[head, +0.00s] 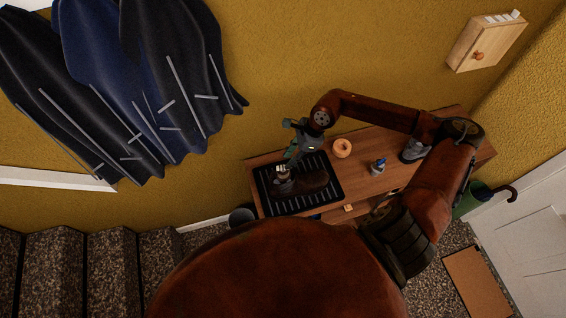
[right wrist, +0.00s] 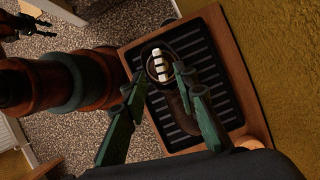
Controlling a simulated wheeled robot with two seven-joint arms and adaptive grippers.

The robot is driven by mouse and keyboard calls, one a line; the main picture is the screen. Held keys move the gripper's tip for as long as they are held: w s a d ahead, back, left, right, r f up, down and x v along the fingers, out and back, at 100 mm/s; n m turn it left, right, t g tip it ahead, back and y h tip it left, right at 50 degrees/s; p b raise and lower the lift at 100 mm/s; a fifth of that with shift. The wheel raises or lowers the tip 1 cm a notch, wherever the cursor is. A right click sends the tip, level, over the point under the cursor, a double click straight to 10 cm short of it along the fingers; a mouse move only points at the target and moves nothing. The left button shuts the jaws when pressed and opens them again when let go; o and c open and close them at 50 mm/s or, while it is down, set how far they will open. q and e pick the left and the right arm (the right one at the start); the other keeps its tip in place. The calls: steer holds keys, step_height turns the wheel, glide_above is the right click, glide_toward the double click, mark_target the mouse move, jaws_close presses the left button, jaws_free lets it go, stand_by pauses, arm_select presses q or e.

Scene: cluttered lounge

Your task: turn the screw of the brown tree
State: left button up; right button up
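A brown shoe (head: 312,181) lies on a black ribbed tray (head: 331,166) on the wooden bench. In the right wrist view, the shoe's opening (right wrist: 150,58) holds a pale segmented part (right wrist: 160,66), perhaps of the shoe tree; the brown tree and its screw cannot be made out clearly. My right gripper (head: 287,160) is above the heel end of the shoe. In the right wrist view, its two green fingers (right wrist: 159,73) are apart, one on each side of the pale part, with nothing gripped. My left gripper (right wrist: 20,25) shows dark and small at the upper left there, its opening unclear.
On the bench (head: 360,146) are a light ring-shaped thing (head: 343,148), a small blue bottle (head: 378,166) and a grey object (head: 413,151). Coats (head: 140,75) hang at the left, above stairs (head: 90,260). A wooden cabinet (head: 490,40) hangs upper right.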

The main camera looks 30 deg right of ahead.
mark_target(283, 166)
steer(key=shift+p+x, duration=0.55)
steer(key=shift+x, duration=1.9)
jaws_close()
